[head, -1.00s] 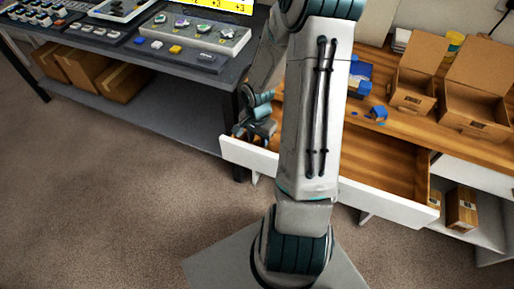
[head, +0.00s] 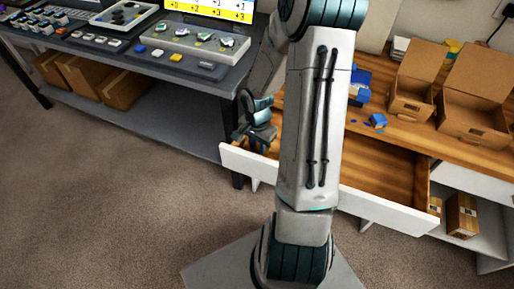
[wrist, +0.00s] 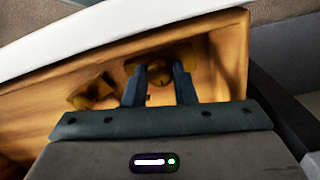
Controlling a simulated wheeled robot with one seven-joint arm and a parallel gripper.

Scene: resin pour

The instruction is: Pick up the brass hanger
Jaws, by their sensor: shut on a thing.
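My gripper (wrist: 160,88) points down into the left end of the open wooden drawer (wrist: 225,55). Its two dark fingers are shut on a rounded brass-coloured piece, taken as the brass hanger (wrist: 159,73); its outline is blurred and partly hidden by the fingers. A second brass-coloured piece (wrist: 93,92) lies to the left on the drawer floor, apart from the fingers. In the head view my gripper (head: 258,143) is at the drawer's left end, and the held piece cannot be made out there.
The drawer's white front (head: 385,208) stands close beside my gripper. Open cardboard boxes (head: 412,95) and a small blue item (head: 378,120) are on the wooden top. A dark bench (head: 190,75) with trays and devices stands at the left.

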